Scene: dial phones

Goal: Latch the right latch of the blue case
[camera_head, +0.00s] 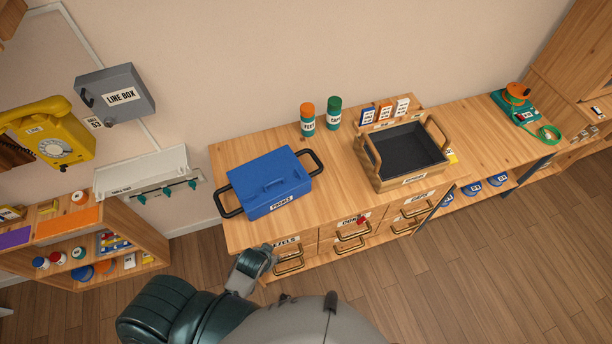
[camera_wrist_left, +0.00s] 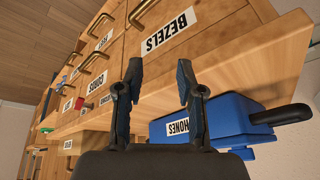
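The blue case (camera_head: 268,183), labelled PHONES, sits closed-looking on the left part of the wooden counter in the head view. A black loop (camera_head: 315,161) shows at its right end and another (camera_head: 230,203) at its left end; I cannot tell whether these are latches or handles. My left gripper (camera_head: 262,257) is in front of the counter edge, below and apart from the case. In the left wrist view, my left gripper (camera_wrist_left: 160,70) is open and empty, its fingers pointing at the drawer fronts, with the case (camera_wrist_left: 232,118) at the lower right. My right gripper is not visible.
A wooden tray (camera_head: 378,178) stands right of the case on the counter (camera_head: 335,185). Two bottles (camera_head: 307,119) (camera_head: 334,112) stand behind. Drawers with brass handles (camera_head: 353,236) project below the counter edge. Bare counter lies between case and tray.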

